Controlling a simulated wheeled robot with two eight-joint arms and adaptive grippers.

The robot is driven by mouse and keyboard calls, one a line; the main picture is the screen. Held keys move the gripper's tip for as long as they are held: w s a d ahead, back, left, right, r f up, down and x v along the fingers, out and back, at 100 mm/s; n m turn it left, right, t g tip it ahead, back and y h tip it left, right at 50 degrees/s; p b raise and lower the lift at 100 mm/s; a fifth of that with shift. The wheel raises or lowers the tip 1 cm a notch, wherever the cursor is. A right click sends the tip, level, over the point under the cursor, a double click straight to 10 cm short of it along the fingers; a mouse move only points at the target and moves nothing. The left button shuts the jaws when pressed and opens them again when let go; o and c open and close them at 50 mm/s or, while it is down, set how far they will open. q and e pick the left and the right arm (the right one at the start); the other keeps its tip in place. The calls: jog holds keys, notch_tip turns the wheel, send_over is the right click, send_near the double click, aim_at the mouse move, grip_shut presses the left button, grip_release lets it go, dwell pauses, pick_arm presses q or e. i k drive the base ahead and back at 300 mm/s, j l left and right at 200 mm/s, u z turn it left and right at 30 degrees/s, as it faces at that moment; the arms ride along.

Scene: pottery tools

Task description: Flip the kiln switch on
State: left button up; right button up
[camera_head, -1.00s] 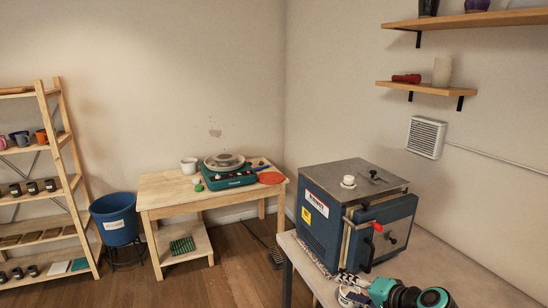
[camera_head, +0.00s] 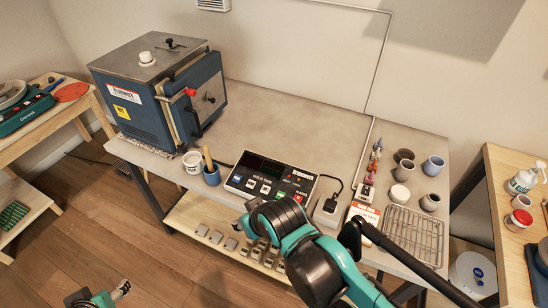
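The blue kiln (camera_head: 135,105) with a grey lid stands at the back left of the grey table. A dark control box (camera_head: 270,178) with a display, several white buttons, a green button and a red button lies at the table's front edge. Which part is the kiln switch I cannot tell for sure. My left gripper (camera_head: 121,291) is low at the bottom left, away from the table, too small to judge its opening. My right arm, teal and black, reaches in front of the table edge just below the control box. Its fingers cannot be made out clearly.
A white cup (camera_head: 193,162) and a blue cup (camera_head: 211,175) stand left of the box. A power strip (camera_head: 329,208) and cable are on its right. Several pots and a wire rack (camera_head: 412,236) fill the right end. The table's middle back is clear.

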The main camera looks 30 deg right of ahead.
aim_at(299, 199)
jog(key=l+z, duration=0.15)
jog(key=z, duration=0.35)
jog(key=l+z, duration=0.2)
jog(key=z, duration=0.25)
jog(key=k, duration=0.05)
